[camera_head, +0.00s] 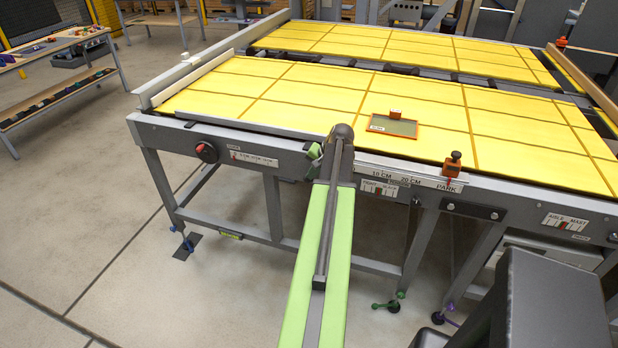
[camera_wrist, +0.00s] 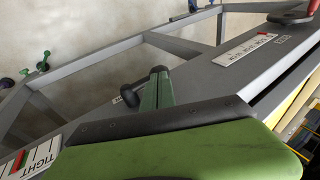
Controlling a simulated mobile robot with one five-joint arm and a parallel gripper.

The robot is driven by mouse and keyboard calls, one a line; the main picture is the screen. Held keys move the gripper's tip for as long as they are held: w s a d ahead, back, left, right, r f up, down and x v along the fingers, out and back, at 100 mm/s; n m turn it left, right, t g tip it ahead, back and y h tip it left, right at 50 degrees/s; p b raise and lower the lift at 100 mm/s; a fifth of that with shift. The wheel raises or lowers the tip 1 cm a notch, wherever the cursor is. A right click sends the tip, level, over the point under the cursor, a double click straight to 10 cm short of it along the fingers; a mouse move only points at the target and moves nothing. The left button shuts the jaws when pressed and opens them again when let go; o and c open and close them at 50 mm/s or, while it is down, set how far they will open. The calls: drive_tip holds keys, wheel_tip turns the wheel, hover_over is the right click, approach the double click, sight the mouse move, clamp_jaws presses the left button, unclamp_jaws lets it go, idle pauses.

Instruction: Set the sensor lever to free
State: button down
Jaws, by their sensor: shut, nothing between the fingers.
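My gripper shows in the wrist view (camera_wrist: 158,78) as green fingers pressed together, and in the head view (camera_head: 315,157) at the table's front rail. A small dark rounded knob (camera_wrist: 131,95) sits beside the fingers in the wrist view, near a partly hidden label; it may be the sensor lever, but I cannot read a name or a "free" mark. The fingers are close to this knob; I cannot tell whether they touch it. My arm hides part of the rail in the head view.
The yellow-topped table (camera_head: 300,85) fills the far side. Floor at left is clear.

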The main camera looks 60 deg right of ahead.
idle(0.3)
drive_tip(key=shift+r, duration=0.1)
drive_tip(key=w+p+v, duration=0.1)
drive_tip(key=p+v, duration=1.1)
drive_tip(key=v, duration=0.1)
drive_tip(key=shift+a+r+p, duration=0.2)
drive_tip(key=shift+r+p, duration=0.2)
drive_tip(key=shift+r, duration=0.2)
drive_tip(key=shift+s, duration=0.15)
